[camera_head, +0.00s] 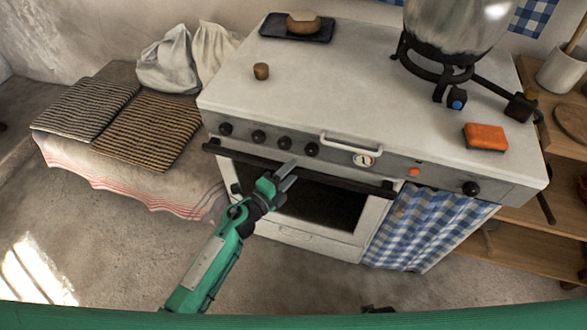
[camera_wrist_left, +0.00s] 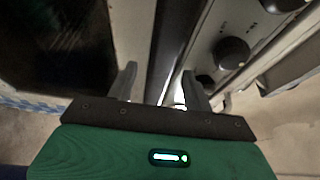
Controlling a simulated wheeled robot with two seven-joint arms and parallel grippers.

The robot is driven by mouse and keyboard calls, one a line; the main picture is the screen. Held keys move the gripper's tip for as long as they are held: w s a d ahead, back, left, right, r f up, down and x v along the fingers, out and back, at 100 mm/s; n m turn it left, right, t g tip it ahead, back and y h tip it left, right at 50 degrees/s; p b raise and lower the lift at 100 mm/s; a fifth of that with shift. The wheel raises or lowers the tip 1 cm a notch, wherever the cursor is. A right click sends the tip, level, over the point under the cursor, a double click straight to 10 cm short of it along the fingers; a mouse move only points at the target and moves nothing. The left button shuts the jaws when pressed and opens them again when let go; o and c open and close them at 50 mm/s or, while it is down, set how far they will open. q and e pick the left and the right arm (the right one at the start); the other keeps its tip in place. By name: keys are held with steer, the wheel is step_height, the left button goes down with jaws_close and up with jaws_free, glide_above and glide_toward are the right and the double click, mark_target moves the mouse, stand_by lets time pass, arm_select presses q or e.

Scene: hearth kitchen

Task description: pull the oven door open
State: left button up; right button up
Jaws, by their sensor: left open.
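The oven door (camera_head: 325,206) is on the front of the white stove and looks shut. It has a dark window, and a long dark handle bar (camera_head: 345,180) runs across its top. My left gripper (camera_head: 289,174) is open at the middle of the bar. In the left wrist view the door's dark window (camera_wrist_left: 60,45) is at the left. The handle bar (camera_wrist_left: 168,45) runs between the two spread fingers of the left gripper (camera_wrist_left: 160,85). Whether a finger touches the bar cannot be told.
Black knobs (camera_head: 284,142), a white rail (camera_head: 350,146) and a dial line the panel above the door. A checked curtain (camera_head: 420,228) hangs to the right. A bench with striped cushions (camera_head: 145,130) stands left. The floor before the stove is clear.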

arm_select(q)
steer(key=shift+x, duration=1.05)
jaws_close()
steer(key=shift+f, duration=0.1)
